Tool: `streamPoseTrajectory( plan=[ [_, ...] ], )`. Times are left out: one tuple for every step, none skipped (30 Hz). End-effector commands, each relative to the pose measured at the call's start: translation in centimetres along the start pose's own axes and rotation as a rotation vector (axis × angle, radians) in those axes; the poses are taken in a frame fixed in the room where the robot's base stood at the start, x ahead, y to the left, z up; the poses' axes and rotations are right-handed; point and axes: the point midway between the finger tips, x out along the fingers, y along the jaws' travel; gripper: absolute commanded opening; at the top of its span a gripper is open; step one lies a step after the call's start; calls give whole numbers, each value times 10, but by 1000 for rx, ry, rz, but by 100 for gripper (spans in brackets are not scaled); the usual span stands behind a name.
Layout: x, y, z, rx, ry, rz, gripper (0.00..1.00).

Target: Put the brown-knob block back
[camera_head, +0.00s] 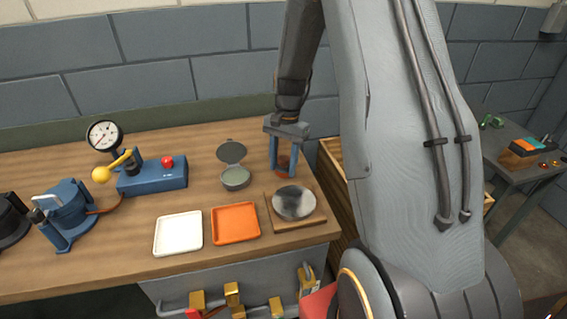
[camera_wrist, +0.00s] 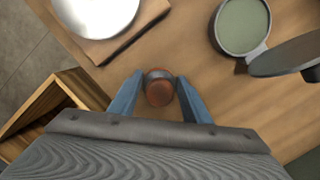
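The brown-knob block shows in the wrist view as a round brown knob (camera_wrist: 159,92) on a dark grey body, between my two fingers. In the head view its reddish-brown top (camera_head: 284,161) shows between the blue fingers of my gripper (camera_head: 284,170). My gripper also shows in the wrist view (camera_wrist: 159,82), pointing down with a finger on each side of the block.
A round grey tin (camera_head: 236,178) with its lid raised stands just left of my gripper. A silver disc (camera_head: 294,202) on a wooden board is in front. Orange (camera_head: 236,223) and white (camera_head: 178,233) trays lie front left. A wooden crate (camera_head: 333,160) is to the right.

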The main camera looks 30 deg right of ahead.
Motion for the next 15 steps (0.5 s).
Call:
streamPoseTrajectory(
  plan=[
    [0, 0, 0, 0, 0, 0, 53],
    [0, 0, 0, 0, 0, 0, 58],
    [0, 0, 0, 0, 0, 0, 60],
    [0, 0, 0, 0, 0, 0, 60],
    [0, 0, 0, 0, 0, 0, 60],
    [0, 0, 0, 0, 0, 0, 60],
    [-1, 0, 0, 0, 0, 0, 60],
    [-1, 0, 0, 0, 0, 0, 60],
    [-1, 0, 0, 0, 0, 0, 60],
    [-1, 0, 0, 0, 0, 0, 60],
    [-1, 0, 0, 0, 0, 0, 60],
    [-2, 0, 0, 0, 1, -1, 60],
    [-4, 0, 0, 0, 1, -1, 60],
    [-6, 0, 0, 0, 1, -2, 60],
    [-9, -1, 0, 0, 2, -2, 60]
  ],
)
